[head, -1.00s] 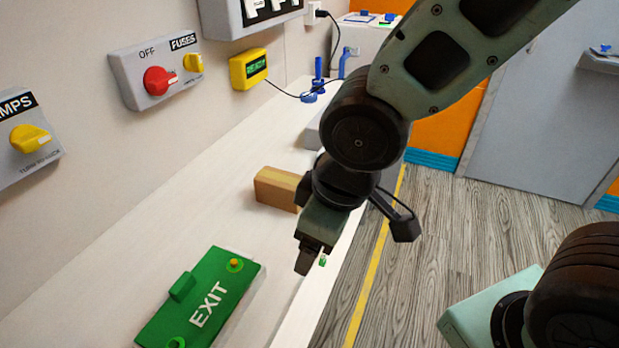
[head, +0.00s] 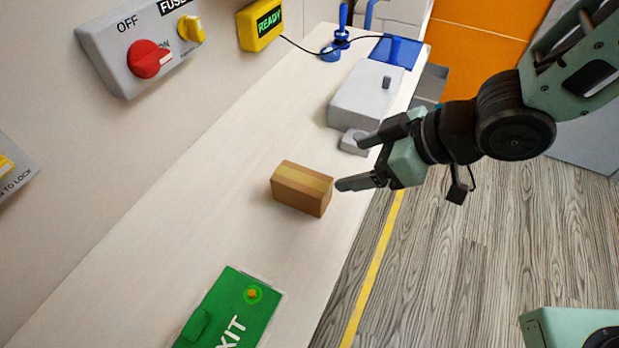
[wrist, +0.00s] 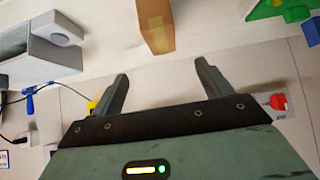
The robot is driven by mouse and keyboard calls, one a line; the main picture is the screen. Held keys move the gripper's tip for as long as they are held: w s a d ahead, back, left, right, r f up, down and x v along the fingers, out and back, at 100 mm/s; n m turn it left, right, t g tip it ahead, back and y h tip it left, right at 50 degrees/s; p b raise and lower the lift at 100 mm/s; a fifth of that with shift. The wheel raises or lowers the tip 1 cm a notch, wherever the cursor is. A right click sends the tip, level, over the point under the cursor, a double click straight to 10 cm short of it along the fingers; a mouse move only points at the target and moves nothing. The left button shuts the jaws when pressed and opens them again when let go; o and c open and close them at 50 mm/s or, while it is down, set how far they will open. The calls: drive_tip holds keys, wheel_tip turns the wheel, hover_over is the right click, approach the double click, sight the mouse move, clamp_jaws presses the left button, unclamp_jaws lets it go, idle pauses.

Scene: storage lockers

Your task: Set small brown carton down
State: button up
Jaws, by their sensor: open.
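The small brown carton (head: 302,188) rests on the white bench top (head: 190,230), with a lighter tape strip along its top. It also shows at the top of the wrist view (wrist: 156,24), beyond the fingers and apart from them. My gripper (head: 357,160) is open and empty, to the right of the carton near the bench's right edge. Its two spread fingers also show in the wrist view (wrist: 163,92), with nothing between them.
A green EXIT sign (head: 232,312) lies on the bench in front of the carton. A grey box (head: 366,95) stands behind it. A grey switch panel (head: 135,45) and a yellow READY unit (head: 262,24) are on the left wall. Bare bench lies left of the carton.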

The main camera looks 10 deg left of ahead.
sight(303, 178)
drive_tip(key=p+x, duration=0.1)
drive_tip(key=x, duration=1)
drive_tip(key=shift+f, duration=0.2)
drive_tip(key=shift+p+x, duration=1.15)
drive_tip(key=shift+x, duration=1.55)
drive_tip(key=shift+s+a+r, duration=0.1)
drive_tip(key=shift+s, duration=0.1)
drive_tip(key=c, duration=1.2)
drive_tip(key=shift+r, duration=0.1)
drive_tip(key=shift+c, duration=0.2)
